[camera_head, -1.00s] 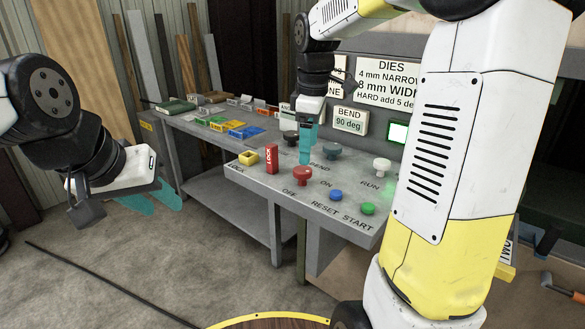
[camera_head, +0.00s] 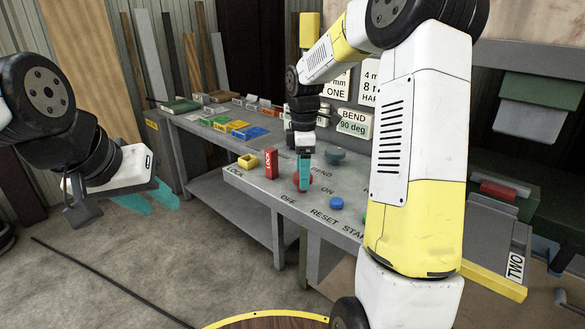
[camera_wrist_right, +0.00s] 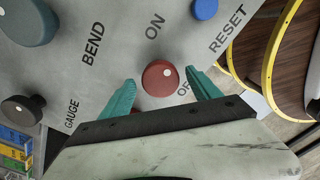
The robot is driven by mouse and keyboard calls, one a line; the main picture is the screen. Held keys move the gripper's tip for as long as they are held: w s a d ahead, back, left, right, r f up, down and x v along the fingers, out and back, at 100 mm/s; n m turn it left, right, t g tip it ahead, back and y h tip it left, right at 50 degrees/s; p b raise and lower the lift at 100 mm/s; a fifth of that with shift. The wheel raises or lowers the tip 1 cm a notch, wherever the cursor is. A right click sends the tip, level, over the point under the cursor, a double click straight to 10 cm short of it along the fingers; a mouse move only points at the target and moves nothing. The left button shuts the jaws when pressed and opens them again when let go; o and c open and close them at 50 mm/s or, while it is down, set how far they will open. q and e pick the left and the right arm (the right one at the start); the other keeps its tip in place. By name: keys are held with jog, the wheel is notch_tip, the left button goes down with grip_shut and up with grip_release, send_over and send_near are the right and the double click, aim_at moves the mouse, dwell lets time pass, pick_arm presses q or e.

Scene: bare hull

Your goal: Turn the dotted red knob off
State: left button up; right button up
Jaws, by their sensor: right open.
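The red knob (camera_wrist_right: 158,80) stands on the grey sloped panel (camera_wrist_right: 120,60) between the printed words ON and OFF. A small pale dot shows on its top in the right wrist view. In the head view the red knob (camera_head: 309,177) is partly hidden behind my right gripper's teal fingers. My right gripper (camera_wrist_right: 161,77) is open, with one finger on either side of the knob. Clear gaps show beside the knob, and I cannot tell its exact height over it. My left gripper (camera_head: 164,203) is open and empty, away from the panel at the left.
A blue button (camera_wrist_right: 205,9) by RESET and grey-green knob (camera_wrist_right: 28,22) by BEND sit near the red one. A dark GAUGE knob (camera_wrist_right: 22,109), red lock block (camera_head: 271,163) and yellow block (camera_head: 247,161) are further left. My right arm hides the panel's right part.

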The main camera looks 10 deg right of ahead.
jog(key=c, duration=1.4)
jog(key=shift+o, duration=0.2)
jog(key=shift+m, duration=0.4)
jog(key=m, duration=1.7)
